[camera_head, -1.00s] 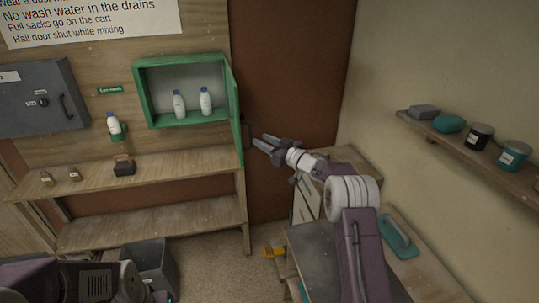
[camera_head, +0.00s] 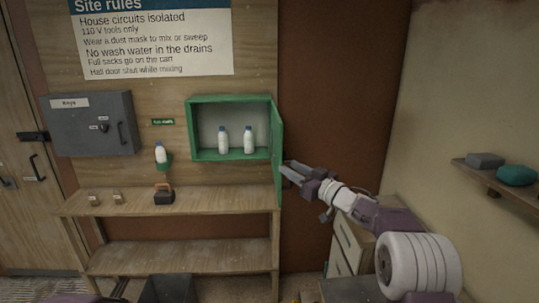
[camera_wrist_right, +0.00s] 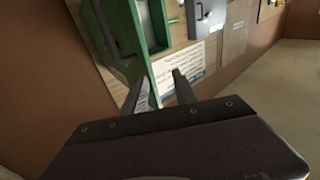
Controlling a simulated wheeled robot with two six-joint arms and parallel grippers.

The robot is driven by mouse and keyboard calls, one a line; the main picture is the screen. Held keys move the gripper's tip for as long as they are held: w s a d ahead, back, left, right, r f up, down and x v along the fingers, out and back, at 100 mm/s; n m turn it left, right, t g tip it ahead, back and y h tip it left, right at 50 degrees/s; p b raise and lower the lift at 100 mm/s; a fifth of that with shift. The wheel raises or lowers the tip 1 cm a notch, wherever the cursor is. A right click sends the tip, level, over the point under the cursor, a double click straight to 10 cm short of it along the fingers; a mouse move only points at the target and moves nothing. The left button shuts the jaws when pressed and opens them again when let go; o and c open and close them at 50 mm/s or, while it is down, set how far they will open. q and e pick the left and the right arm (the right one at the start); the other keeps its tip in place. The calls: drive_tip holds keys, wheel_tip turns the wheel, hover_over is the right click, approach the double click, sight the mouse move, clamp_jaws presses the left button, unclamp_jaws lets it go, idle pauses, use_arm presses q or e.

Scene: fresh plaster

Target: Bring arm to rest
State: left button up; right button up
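My right gripper (camera_head: 287,171) is open, its two fingers apart with nothing between them. It is just right of the open green door (camera_head: 277,150) of the wall cabinet; I cannot tell if it touches the door. In the right wrist view the two fingertips (camera_wrist_right: 160,82) show apart, with the green cabinet (camera_wrist_right: 125,35) beyond them. My right arm reaches in from the lower right. My left gripper is not in view.
The cabinet holds two white bottles (camera_head: 235,138). A third bottle (camera_head: 160,153) hangs left of it. A wooden shelf unit (camera_head: 180,197) stands below. A grey key box (camera_head: 92,124) is on the wall. A wall shelf (camera_head: 508,182) is at right.

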drive_tip(key=s+d+f+m+g+h, duration=0.3)
drive_tip(key=s+f+m+h, duration=0.15)
drive_tip(key=s+f, duration=0.65)
drive_tip(key=s+d+f+m+g+h, duration=0.2)
drive_tip(key=s+f+m+g+h, duration=0.3)
drive_tip(key=s+f, duration=0.5)
drive_tip(key=s+f+n+g, duration=0.1)
drive_tip(key=s+f+g, duration=0.2)
drive_tip(key=s, duration=0.6)
drive_tip(key=s+f+n+g+h, duration=0.1)
drive_tip(key=s+f+g, duration=0.2)
drive_tip(key=s+f, duration=0.3)
drive_tip(key=s, duration=0.3)
drive_tip(key=shift+s+d+f, duration=0.15)
drive_tip(key=shift+d+f, duration=0.1)
